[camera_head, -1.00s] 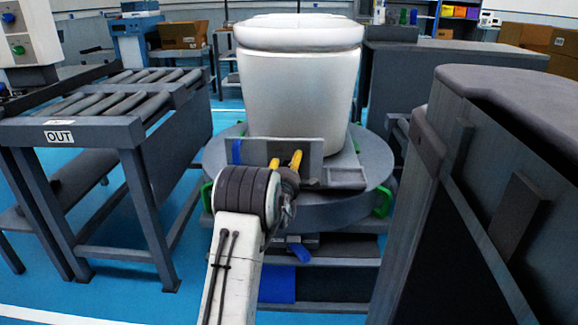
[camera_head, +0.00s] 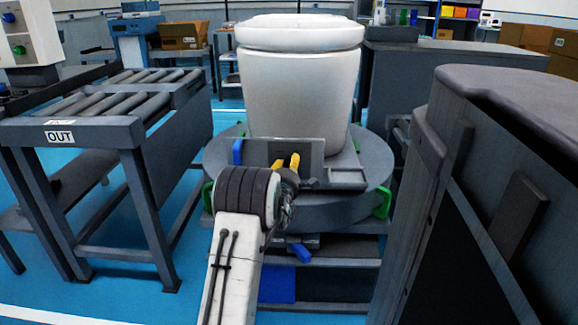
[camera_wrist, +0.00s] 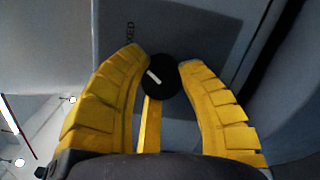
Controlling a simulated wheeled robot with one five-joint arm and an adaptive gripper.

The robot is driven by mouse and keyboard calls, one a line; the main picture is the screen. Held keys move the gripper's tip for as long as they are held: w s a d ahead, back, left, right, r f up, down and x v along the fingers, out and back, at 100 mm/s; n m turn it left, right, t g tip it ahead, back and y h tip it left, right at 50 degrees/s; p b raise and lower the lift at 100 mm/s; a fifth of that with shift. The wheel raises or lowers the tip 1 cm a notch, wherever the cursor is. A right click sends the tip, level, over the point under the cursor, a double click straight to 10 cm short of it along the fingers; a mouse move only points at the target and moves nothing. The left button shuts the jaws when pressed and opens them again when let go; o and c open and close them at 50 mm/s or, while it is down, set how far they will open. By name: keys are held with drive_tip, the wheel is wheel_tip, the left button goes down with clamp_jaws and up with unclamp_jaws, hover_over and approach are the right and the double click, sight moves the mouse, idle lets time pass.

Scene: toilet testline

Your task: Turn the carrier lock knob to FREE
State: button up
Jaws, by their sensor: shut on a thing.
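The carrier lock knob (camera_wrist: 158,83) is a small round black knob with a white pointer line, in the wrist view. The white line slants from upper left to lower right. My gripper (camera_wrist: 165,62) has its yellow fingers on either side of the knob and is shut on it. In the head view my gripper (camera_head: 287,162) is at the front plate (camera_head: 311,155) of the carrier; the knob is hidden there.
A white toilet (camera_head: 298,95) stands on the round grey turntable (camera_head: 330,213) behind the plate. A roller conveyor marked OUT (camera_head: 60,137) is at the left. A large dark cabinet (camera_head: 440,200) is close on the right. Blue floor shows between conveyor and turntable.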

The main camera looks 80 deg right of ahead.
drive_tip(key=shift+s, duration=0.1)
drive_tip(key=n, duration=0.3)
drive_tip(key=shift+r+n, duration=0.15)
drive_tip(key=shift+n, duration=0.25)
drive_tip(key=shift+r+n+h, duration=0.1)
drive_tip(key=shift+n+h, duration=0.3)
drive_tip(key=shift+n, duration=1)
drive_tip(key=shift+d+r, duration=0.1)
drive_tip(key=o, duration=1.2)
drive_tip(key=shift+w+f, duration=0.2)
drive_tip(key=shift+f, duration=0.1)
